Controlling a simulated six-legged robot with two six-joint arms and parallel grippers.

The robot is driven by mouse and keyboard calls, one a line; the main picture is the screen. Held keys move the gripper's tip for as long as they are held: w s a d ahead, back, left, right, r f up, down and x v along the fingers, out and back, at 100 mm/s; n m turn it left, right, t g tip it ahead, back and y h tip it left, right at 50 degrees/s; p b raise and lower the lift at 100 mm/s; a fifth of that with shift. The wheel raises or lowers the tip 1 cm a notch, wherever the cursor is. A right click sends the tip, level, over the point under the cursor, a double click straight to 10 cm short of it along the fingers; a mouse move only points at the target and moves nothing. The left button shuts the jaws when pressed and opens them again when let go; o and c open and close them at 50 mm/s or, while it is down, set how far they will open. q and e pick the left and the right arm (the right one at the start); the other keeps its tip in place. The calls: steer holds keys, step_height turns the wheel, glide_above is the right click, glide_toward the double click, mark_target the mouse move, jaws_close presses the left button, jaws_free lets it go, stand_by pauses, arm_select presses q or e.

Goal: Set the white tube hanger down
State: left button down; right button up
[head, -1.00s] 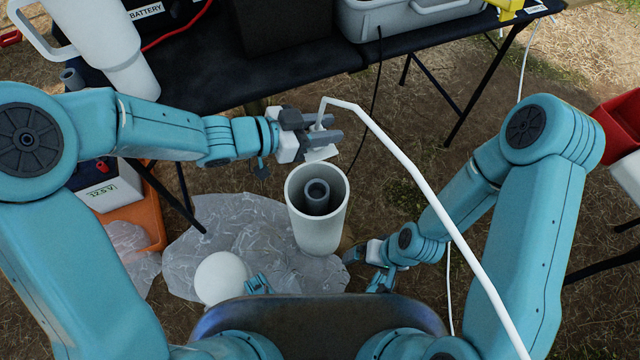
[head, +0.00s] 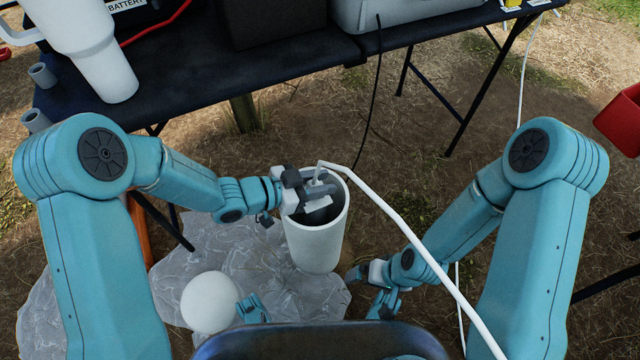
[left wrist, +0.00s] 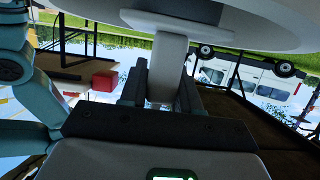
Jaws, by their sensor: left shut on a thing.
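My left gripper (head: 318,192) is shut on the white tube hanger (head: 318,206), at the mouth of the upright white well pipe (head: 314,248). The gripper and hanger cover part of the pipe's rim and opening; whether the hanger touches the rim I cannot tell. A white tube (head: 395,216) bends at the hanger and runs to the lower right. In the left wrist view the white hanger (left wrist: 167,65) sits between the two dark fingers. My right gripper (head: 368,274) is low, right of the pipe; its fingers are too small to read.
A crumpled clear sheet (head: 215,246) lies on the ground around the pipe, with a white ball-like thing (head: 209,302) on it. A dark table (head: 200,80) with a large white mug (head: 92,45) stands behind. A red bin (head: 622,120) is at the far right.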

arm_select(q)
steer(key=shift+r, duration=0.15)
steer(key=shift+f, duration=0.2)
steer(key=c, duration=0.8)
jaws_free()
steer(key=shift+r, duration=0.1)
steer(key=shift+a+r, duration=0.15)
steer(key=shift+r, duration=0.05)
steer(key=p+v, duration=0.4)
steer(key=v, duration=0.7)
steer(key=shift+a+p, duration=0.3)
steer(key=shift+p, duration=0.05)
